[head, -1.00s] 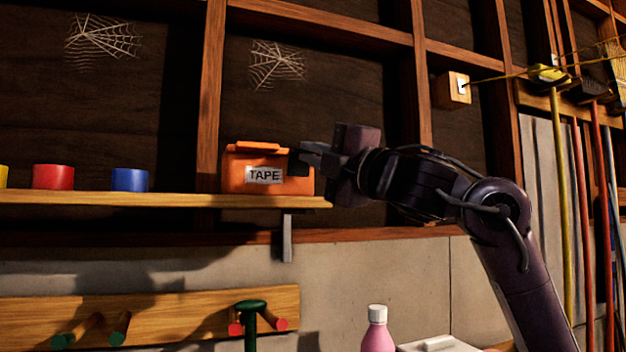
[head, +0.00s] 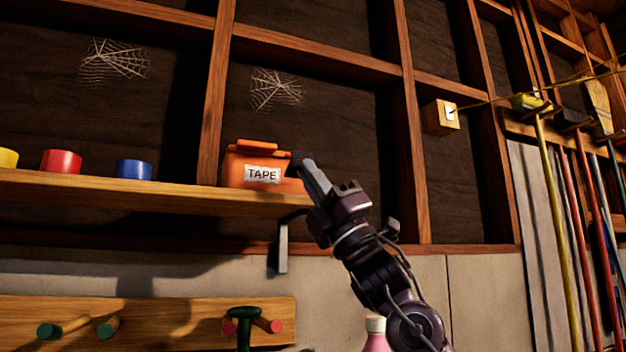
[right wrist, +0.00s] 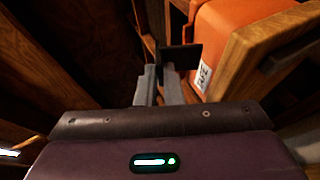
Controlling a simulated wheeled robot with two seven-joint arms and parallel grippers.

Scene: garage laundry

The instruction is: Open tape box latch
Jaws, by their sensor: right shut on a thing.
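The orange tape box (head: 236,175), with a white TAPE label, sits upright on the wooden shelf. It also shows in the right wrist view (right wrist: 225,35), at the upper right. A small dark piece, seemingly its latch (right wrist: 183,57), is at the box's right side. My right gripper (head: 303,166) reaches up to it from the lower right, its grey fingers shut on this dark piece. The fingers hide part of the box's right end. I cannot tell whether the latch is undone; the lid looks down. My left gripper is not in view.
On the shelf (head: 170,195), left of the box, stand a blue roll (head: 133,170), a red roll (head: 61,162) and a yellow roll (head: 8,158). A bracket (head: 283,248) is under the shelf. A peg rail (head: 170,312) lies below. A pink bottle (head: 376,342) stands beneath my arm.

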